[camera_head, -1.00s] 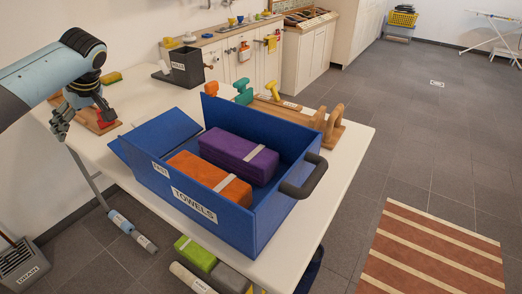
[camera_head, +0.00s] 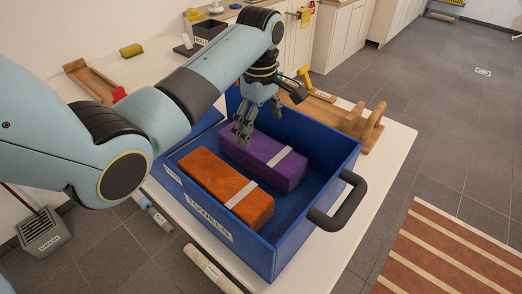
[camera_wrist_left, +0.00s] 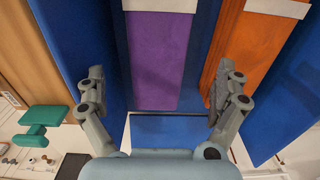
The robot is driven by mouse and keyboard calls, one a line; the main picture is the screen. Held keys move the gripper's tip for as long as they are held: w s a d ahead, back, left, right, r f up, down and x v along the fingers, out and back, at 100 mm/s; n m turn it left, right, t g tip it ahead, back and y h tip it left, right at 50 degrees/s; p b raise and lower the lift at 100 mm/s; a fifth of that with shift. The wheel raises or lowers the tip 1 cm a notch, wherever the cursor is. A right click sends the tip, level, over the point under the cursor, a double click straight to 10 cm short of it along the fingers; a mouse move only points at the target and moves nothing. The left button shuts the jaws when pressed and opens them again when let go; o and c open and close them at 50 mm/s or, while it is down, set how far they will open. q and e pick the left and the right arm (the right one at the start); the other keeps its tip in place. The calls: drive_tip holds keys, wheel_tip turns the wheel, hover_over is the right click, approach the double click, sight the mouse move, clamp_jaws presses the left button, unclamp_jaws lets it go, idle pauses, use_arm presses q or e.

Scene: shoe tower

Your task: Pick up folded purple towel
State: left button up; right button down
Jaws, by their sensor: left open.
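The folded purple towel (camera_head: 262,157) with a pale band lies in the blue bin (camera_head: 285,235) labelled TOWELS. My left gripper (camera_head: 256,132) is above the towel's far left end, with its fingers pointing down. In the left wrist view the purple towel (camera_wrist_left: 157,60) runs between the two open fingers (camera_wrist_left: 157,95), with nothing held. The folded orange towel (camera_head: 222,187) lies beside the purple one, on the near side, and also shows in the left wrist view (camera_wrist_left: 245,50). My right gripper is not in view.
The bin stands on a white table (camera_head: 375,180), with a dark handle (camera_head: 338,205) at its right end. A wooden rack (camera_head: 362,125) stands behind it. A wooden piece (camera_head: 90,80) and a sponge (camera_head: 132,50) lie at the table's back left.

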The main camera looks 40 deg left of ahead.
sight(260, 144)
use_arm(q)
wheel_tip(260, 144, down, 8)
drive_tip(key=shift+w+a+f+b, duration=0.15)
drive_tip(key=shift+f+b, duration=0.1)
drive_tip(key=shift+b, duration=0.15)
drive_tip(key=shift+c, duration=0.4)
drive_tip(key=c, duration=1.1)
drive_tip(key=shift+c, duration=0.2)
